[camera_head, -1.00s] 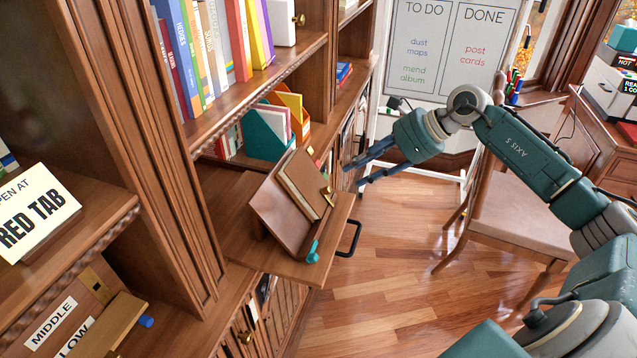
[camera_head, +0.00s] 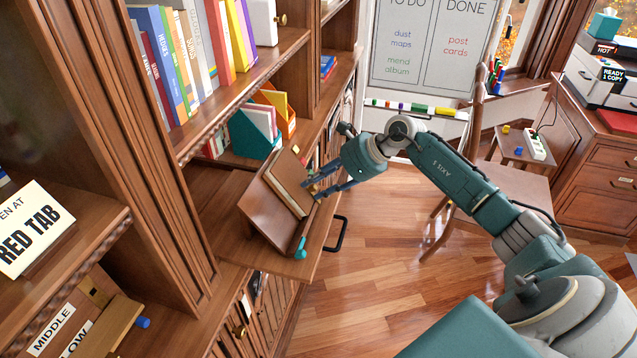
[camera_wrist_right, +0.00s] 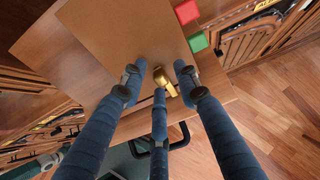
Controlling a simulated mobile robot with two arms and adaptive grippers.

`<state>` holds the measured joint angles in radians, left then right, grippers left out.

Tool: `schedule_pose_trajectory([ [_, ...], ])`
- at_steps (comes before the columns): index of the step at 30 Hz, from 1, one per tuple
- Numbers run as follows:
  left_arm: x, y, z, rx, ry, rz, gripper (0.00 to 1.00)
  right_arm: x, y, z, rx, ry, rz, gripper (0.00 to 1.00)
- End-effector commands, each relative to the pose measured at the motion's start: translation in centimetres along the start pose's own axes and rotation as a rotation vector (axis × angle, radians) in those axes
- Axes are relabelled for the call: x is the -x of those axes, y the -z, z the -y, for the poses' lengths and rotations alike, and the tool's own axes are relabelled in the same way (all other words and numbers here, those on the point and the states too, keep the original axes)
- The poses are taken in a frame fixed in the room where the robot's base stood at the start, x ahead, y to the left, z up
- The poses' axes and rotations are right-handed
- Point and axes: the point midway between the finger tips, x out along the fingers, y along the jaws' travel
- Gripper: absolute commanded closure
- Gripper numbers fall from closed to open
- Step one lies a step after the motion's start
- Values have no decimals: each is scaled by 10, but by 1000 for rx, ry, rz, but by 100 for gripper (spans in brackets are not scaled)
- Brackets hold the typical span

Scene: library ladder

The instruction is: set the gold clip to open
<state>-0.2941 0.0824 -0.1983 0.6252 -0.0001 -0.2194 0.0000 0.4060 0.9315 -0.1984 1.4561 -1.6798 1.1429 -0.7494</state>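The gold clip (camera_wrist_right: 165,85) shows at the edge of a brown board in the right wrist view. In the head view the clip (camera_head: 312,189) is mostly hidden by my fingers. The board is part of a tilted book stand (camera_head: 268,212) on a pull-out shelf. My right gripper (camera_head: 317,187) is at the clip, its three fingers spread. In the right wrist view the gripper (camera_wrist_right: 160,82) has its fingertips around the clip, with gaps between them; I cannot tell whether any finger touches it. My left gripper is not in view.
The pull-out shelf (camera_head: 213,202) has a black handle (camera_head: 337,234) at its front. A teal knob (camera_head: 301,247) sits at the stand's lower edge. Red (camera_wrist_right: 187,12) and green (camera_wrist_right: 198,42) pieces lie beside the board. A chair (camera_head: 500,195) stands right; floor between is clear.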

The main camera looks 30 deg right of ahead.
Motion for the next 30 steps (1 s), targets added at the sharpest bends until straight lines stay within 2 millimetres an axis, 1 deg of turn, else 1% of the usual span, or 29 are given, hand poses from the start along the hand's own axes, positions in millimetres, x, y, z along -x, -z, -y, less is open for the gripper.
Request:
schedule_pose_trajectory([
  [1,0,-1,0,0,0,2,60,0,0,0,0,0,0,79],
  [4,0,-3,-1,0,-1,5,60,0,0,0,0,0,0,99],
  [5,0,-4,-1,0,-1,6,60,0,0,0,0,0,0,100],
  [12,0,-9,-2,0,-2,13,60,1,0,2,-7,1,0,100],
  [17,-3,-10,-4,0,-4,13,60,1,0,5,-48,-4,0,100],
  [23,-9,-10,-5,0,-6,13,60,1,1,12,-165,-22,2,100],
  [30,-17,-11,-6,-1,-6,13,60,1,4,24,-379,-58,3,100],
])
